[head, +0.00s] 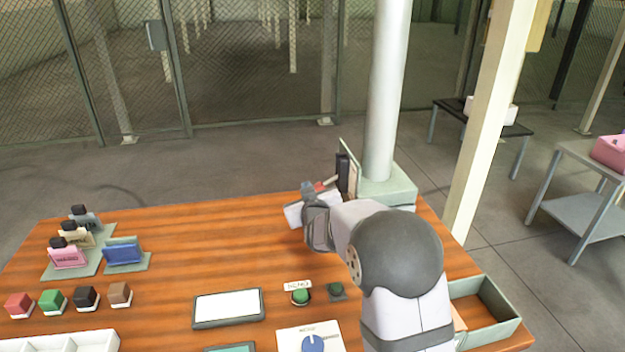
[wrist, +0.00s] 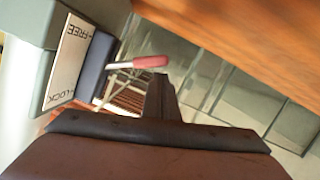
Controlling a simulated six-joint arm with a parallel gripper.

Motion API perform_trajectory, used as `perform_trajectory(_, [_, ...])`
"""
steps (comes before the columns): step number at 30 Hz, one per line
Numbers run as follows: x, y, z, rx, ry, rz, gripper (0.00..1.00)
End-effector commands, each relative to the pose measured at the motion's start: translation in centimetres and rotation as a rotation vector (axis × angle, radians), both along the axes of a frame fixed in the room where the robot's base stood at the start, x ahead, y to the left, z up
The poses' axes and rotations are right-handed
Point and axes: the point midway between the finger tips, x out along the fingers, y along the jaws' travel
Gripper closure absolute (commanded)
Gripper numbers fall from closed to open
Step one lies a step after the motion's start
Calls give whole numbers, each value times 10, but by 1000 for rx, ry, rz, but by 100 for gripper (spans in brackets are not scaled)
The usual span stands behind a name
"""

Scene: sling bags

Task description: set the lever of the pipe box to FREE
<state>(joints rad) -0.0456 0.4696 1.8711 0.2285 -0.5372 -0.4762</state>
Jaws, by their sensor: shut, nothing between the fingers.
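The pipe box (head: 392,190) stands at the table's far edge, at the foot of a pale vertical pipe. In the wrist view its white plate (wrist: 68,62) shows FREE near the top of the picture and LOCK lower down, both turned over. The lever (wrist: 150,62) has a red grip on a pale rod and sticks out from a dark block beside the plate, at a height between the two words. Its red tip also shows in the head view (head: 320,186). My gripper (wrist: 160,92) is shut and empty, close to the red grip; whether they touch is unclear.
A tablet (head: 228,307), green buttons (head: 300,297) and a blue dial (head: 313,344) lie nearer on the table. Small bags on stands (head: 124,252) and coloured blocks (head: 52,300) are at left. An open drawer-like tray (head: 497,310) is at right.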

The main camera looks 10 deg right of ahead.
Motion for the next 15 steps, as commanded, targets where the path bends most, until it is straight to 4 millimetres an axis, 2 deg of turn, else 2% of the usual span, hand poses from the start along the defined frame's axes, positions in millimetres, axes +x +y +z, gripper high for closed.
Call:
perform_trajectory(1, [0,4,12,0,-5,1,100])
perform_trajectory(6, [1,16,38,-1,-12,4,100])
perform_trajectory(8, [-11,16,32,0,-13,2,100])
perform_trajectory(15, [-52,21,41,-2,-17,2,100])
